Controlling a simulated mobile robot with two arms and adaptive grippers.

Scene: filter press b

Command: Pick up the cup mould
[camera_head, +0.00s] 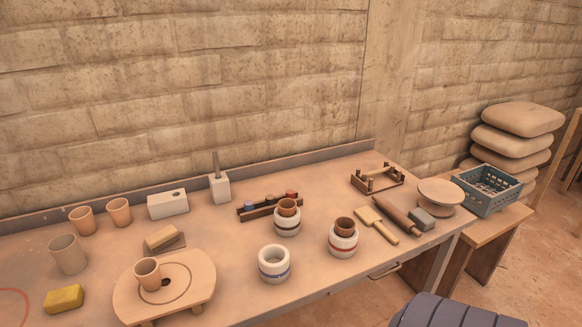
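Three round white moulds stand on the workbench. The front one (274,265), with a blue band, is open at the top and looks empty. Another white mould with a dark band (287,227) stands behind it, with a brown cup (288,206) in its top. The third, with a red band (343,243), stands to the right and also has a brown cup (345,224) in its top. Which of these is the cup mould I cannot tell from the picture alone. Neither of my grippers is in view.
The workbench (225,262) holds several clay cups, a round wooden stand (195,291), a yellow sponge (64,298), a dark rack (258,207), a tool holder (377,178) and a rolling pin (397,215). A blue crate (490,205) sits at right. The wall rises behind.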

